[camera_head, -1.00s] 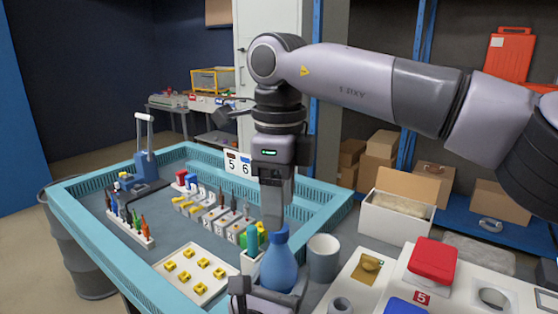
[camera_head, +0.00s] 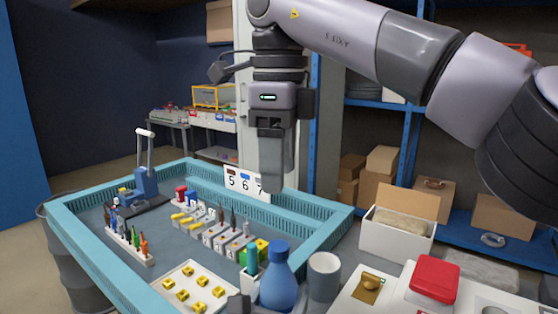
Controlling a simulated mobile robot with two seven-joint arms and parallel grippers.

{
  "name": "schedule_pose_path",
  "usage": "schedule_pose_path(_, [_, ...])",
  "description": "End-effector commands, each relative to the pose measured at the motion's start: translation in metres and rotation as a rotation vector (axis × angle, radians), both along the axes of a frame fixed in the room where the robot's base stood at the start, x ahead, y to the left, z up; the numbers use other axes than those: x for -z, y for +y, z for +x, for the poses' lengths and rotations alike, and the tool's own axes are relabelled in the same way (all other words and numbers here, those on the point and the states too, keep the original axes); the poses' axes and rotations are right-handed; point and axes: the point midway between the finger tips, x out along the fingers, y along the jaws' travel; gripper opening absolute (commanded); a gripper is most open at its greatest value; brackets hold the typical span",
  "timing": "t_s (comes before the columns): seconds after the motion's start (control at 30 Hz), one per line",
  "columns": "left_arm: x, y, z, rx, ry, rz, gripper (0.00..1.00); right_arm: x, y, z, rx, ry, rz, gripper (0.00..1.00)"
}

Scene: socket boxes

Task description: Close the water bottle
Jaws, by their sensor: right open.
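The blue water bottle (camera_head: 278,287) stands upright at the bottom centre of the head view, at the front edge of the teal-walled tray. A darker blue cap (camera_head: 278,251) sits on its top, in line with the bottle; whether it is fully tight I cannot tell. A small dark part of my left gripper (camera_head: 239,304) shows beside the bottle's lower left side. The rest of it is cut off by the frame edge or hidden, so its grip cannot be seen.
A grey cup (camera_head: 324,279) stands close to the bottle's right. Left of the bottle, the teal tray (camera_head: 310,236) holds a white rack of yellow parts (camera_head: 192,284) and several tools. A red-topped box (camera_head: 435,278) and an open carton (camera_head: 397,235) are at right.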

Motion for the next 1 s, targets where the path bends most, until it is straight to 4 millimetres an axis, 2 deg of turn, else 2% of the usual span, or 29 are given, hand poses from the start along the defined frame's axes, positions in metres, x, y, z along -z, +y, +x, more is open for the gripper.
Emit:
schedule_pose_path(0.03, [0.001,0.0,0.0,-0.001,0.002,0.002,0.83,0.0,0.0,0.0,0.0,0.0,0.0,0.62])
schedule_pose_path(0.1, [0.001,0.0,0.0,0.0,0.002,0.002,1.0,0.0,0.0,0.0,0.0,0.0,0.0,0.62])
schedule_pose_path(0.47, [0.001,0.002,-0.006,0.0,0.002,0.002,1.0,0.0,0.0,0.0,0.0,0.0,0.0,0.62])
schedule_pose_path(0.8, [0.002,0.019,-0.049,0.001,0.004,0.001,1.0,-0.001,0.0,0.0,0.0,0.0,0.0,0.62])
schedule_pose_path(1.0, [0.002,0.025,-0.065,-0.001,0.004,0.001,1.0,-0.002,0.0,0.0,0.0,0.0,0.0,0.62])
